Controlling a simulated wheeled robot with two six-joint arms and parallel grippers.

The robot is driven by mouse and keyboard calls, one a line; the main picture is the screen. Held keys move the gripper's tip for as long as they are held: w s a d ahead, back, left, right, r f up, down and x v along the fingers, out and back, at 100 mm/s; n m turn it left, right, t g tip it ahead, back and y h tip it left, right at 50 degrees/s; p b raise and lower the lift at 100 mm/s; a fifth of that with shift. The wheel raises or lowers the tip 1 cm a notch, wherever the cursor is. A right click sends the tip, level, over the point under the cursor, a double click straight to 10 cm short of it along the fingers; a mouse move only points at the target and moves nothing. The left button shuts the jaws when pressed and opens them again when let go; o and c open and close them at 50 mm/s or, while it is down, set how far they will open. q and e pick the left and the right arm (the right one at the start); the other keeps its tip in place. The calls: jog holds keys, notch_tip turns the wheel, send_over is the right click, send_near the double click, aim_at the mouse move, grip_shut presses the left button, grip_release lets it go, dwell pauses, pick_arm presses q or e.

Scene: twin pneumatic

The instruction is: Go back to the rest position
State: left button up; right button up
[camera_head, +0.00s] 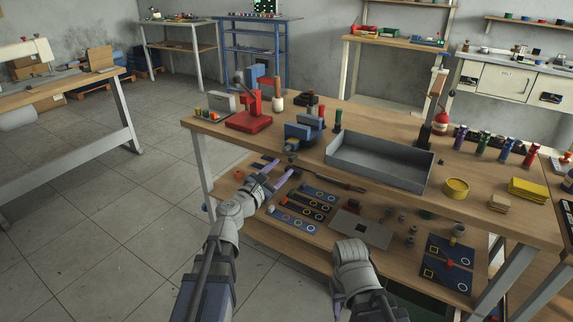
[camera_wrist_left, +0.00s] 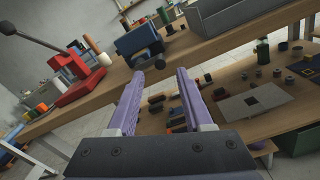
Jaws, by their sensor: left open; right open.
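My left gripper (camera_head: 277,174) is in front of the near edge of the workbench, at the left of the middle in the head view. Its two purple fingers are apart with nothing between them, as the left wrist view (camera_wrist_left: 160,76) also shows. They touch nothing that I can make out. My right arm (camera_head: 352,262) comes in from the bottom, right of the left arm; its rounded grey wrist part shows, but its gripper fingers do not show.
The workbench top (camera_head: 300,145) carries a red lever press (camera_head: 250,120), a blue vise (camera_head: 303,133) and a grey open tray (camera_head: 378,163). A lower shelf (camera_head: 400,262) holds dark mats and small parts. Open floor (camera_head: 90,220) lies to the left.

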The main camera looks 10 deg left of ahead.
pick_arm(q)
jog(key=shift+v, duration=1.05)
jog(key=s+d+f+m+g+h, duration=0.1)
jog(key=s+d+f+m+g, duration=0.45)
jog(key=d+m, duration=0.35)
jog(key=s+d+f+m+g+h, duration=0.2)
jog(key=s+d+f+m+g, duration=0.3)
jog(key=d+f+m, duration=0.25)
jog(key=s+a+f+m+g+y, duration=0.25)
jog(key=s+f+m+y, duration=0.2)
jog(key=s+m, duration=0.3)
jog(key=s+a+f+m+g+y, duration=0.2)
jog(key=s+f+m+g+y, duration=0.2)
jog(key=s+m+y, duration=0.3)
notch_tip(320, 180, up, 26)
jog(key=h+p, duration=0.1)
jog(key=p, duration=2.5)
